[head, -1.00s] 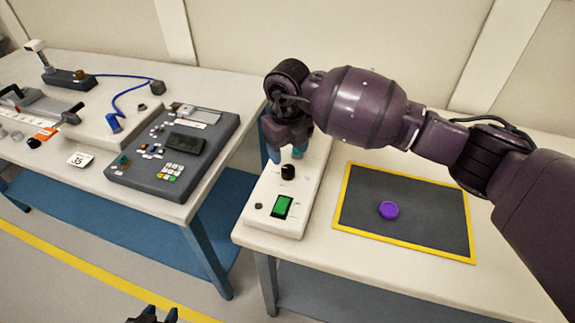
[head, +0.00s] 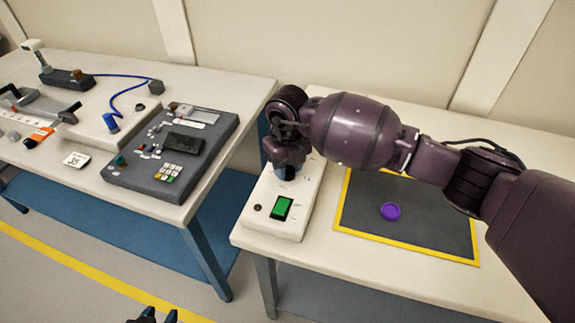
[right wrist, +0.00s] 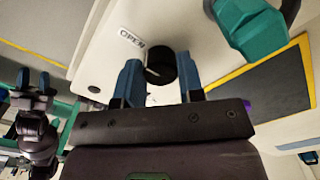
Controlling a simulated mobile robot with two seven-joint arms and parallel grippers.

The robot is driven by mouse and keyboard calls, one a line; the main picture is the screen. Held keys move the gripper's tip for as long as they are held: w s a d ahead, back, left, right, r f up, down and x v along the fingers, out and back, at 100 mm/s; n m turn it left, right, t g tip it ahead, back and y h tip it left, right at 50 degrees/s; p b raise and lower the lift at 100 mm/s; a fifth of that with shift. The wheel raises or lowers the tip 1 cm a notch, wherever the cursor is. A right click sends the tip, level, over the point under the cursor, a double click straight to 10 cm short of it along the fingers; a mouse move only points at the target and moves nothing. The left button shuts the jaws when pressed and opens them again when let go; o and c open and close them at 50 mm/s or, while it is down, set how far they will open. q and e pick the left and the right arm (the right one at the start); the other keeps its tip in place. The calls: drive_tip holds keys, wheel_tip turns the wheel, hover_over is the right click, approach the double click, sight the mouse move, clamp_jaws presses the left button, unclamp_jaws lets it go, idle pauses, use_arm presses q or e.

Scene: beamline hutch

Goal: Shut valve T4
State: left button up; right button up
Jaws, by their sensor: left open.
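My right gripper (head: 279,171) is over the white panel (head: 262,224) on the right table and points down. In the right wrist view its two blue fingers (right wrist: 162,82) are apart, one on each side of a round black knob (right wrist: 161,68). A label reading OPEN (right wrist: 131,37) is beside the knob. I cannot tell whether the fingers touch it. A teal handle (right wrist: 258,32) is close by at the upper right. No T4 label is readable. My left gripper (head: 158,316) is open and empty at the bottom edge of the head view.
The panel's front has a lit green switch (head: 282,208) and a small black button (head: 257,207). A dark mat with a yellow border (head: 425,226) holds a purple disc (head: 391,211). The left table carries a grey keypad console (head: 133,180). A gap separates the tables.

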drive_tip(key=shift+c, duration=1.4)
